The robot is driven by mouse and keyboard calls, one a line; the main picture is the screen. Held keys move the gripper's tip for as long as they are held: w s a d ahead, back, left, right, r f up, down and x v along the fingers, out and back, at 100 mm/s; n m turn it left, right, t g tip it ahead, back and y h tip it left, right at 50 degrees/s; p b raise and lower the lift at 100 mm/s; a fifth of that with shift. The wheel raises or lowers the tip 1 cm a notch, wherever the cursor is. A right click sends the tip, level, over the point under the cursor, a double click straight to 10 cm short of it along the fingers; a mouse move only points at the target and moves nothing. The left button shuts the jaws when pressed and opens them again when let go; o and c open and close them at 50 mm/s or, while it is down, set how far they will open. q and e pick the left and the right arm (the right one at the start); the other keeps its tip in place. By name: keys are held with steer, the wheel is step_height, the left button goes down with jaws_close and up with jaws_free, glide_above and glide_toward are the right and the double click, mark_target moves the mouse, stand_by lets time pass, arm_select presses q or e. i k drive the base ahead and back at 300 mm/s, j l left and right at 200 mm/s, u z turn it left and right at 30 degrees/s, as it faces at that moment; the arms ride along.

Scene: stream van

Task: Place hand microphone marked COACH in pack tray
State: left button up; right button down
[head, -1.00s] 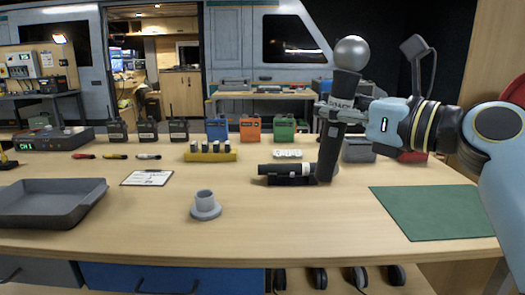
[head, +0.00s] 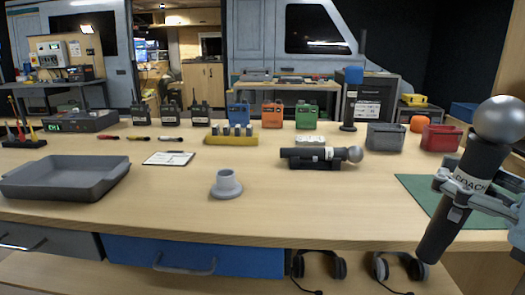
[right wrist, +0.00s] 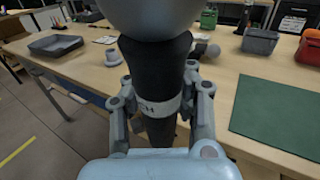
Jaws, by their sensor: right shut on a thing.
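The hand microphone marked COACH (head: 490,140) is black with a silver ball head and a white label band. It tilts slightly, head up, at the right of the head view, in front of the table's right part. My right gripper (head: 466,196) is shut around its body at the label; the right wrist view also shows the gripper (right wrist: 157,105) with a finger on each side of the microphone (right wrist: 155,65). The grey pack tray (head: 66,177) lies empty at the table's left, far from the gripper. My left gripper is not in view.
A second microphone (head: 325,154) lies in a dark cradle. A grey stepped holder (head: 226,185) stands mid-table, between the tray and my right gripper. A clipboard (head: 169,158) and green mat (head: 415,185) lie flat. The front middle of the table is clear.

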mark_target(61, 182)
steer(key=j+u, duration=0.1)
steer(key=u, duration=0.65)
steer(key=j+u, duration=0.1)
steer(key=u, duration=0.3)
steer(key=i+u, duration=0.1)
steer(key=u, duration=0.25)
